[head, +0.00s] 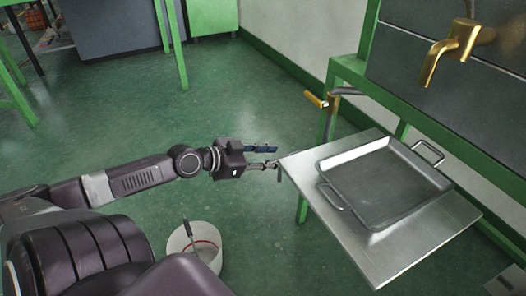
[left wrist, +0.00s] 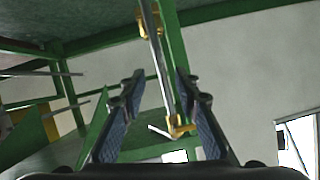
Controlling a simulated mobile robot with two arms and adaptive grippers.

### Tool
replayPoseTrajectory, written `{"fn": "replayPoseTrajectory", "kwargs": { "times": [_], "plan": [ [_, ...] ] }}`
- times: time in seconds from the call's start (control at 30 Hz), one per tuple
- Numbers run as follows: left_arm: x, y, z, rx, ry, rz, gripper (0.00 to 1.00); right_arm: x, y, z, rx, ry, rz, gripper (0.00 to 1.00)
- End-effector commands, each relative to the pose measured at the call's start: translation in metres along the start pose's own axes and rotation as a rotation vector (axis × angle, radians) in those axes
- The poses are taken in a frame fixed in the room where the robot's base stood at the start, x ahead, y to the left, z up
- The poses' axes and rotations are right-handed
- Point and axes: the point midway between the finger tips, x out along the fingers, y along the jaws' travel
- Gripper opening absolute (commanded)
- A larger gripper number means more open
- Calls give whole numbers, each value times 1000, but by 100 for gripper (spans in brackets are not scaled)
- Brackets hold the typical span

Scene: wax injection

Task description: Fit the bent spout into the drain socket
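A gold bent spout (head: 440,60) hangs at the upper right in the head view, in front of the dark panel and above the tray. A smaller brass fitting (head: 316,98) with a vertical brass part sits by a grey pipe (head: 348,91) at the green frame. I cannot tell which part is the drain socket. My left gripper (head: 272,157) is open and empty beside the left edge of the metal shelf. In the left wrist view its fingers (left wrist: 158,82) stand apart, with a metal rod (left wrist: 157,55) and brass fitting (left wrist: 178,126) beyond them. My right gripper is out of view.
A grey tray (head: 385,225) with two handles lies on the metal shelf (head: 440,228). A white bucket (head: 174,243) with a dark-handled thing in it stands on the green floor (head: 110,130). The floor behind my left arm is largely clear.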

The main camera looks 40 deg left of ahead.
Motion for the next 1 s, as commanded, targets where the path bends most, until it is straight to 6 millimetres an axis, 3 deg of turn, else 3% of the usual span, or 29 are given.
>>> {"fn": "replayPoseTrajectory", "kwargs": {
  "times": [0.4, 1.0],
  "plan": [
    [-32, 1, 0, 0, -1, 1, 30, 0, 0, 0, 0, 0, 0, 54],
    [-34, 0, 0, 1, 0, 1, 30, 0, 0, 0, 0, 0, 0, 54]
  ]
}}
